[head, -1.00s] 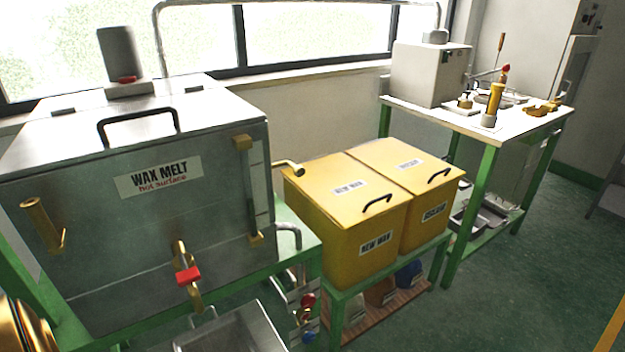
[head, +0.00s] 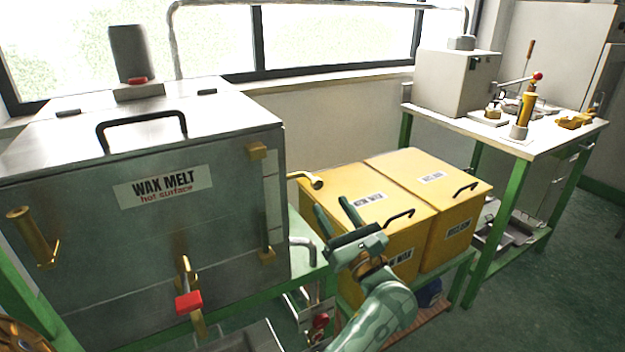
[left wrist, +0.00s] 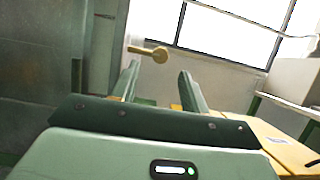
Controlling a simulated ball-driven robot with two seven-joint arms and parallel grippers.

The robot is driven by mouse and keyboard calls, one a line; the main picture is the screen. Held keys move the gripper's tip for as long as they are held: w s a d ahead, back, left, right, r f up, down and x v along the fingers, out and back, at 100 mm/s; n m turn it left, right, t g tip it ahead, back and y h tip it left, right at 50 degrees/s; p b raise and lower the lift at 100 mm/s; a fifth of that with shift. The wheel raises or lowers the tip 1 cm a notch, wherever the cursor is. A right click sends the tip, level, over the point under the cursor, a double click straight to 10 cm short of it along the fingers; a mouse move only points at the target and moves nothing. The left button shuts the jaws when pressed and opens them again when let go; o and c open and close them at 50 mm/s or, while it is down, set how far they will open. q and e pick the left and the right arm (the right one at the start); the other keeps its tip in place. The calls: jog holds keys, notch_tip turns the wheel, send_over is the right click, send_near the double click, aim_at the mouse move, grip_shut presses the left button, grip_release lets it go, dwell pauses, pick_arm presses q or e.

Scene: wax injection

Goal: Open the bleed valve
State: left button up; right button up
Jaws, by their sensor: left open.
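The grey wax melt tank (head: 100,240) stands at the left in the head view. A brass fitting with a round knob end (head: 312,180) sticks out past its right side, likely the bleed valve, though no label shows. It also shows in the left wrist view (left wrist: 150,52), just beyond the fingertips. A brass valve with a red handle (head: 188,302) is low on the tank's front. My left gripper (head: 332,204) is open and empty, in front of the yellow bins and just below the knobbed fitting. In the left wrist view its fingers (left wrist: 158,72) point towards that fitting, apparently without touching.
Two yellow lidded bins (head: 450,208) stand on a green-framed stand right of the tank. A bench (head: 550,148) with a grey box and brass tools is farther right. A steel tray (head: 245,338) lies below the tank. Green floor is clear at the lower right.

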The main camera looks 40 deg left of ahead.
aim_at(319, 187)
pick_arm(q)
jog(key=x, duration=0.9)
jog(key=shift+w+b, duration=0.1)
jog(key=shift+b, duration=0.3)
grip_shut()
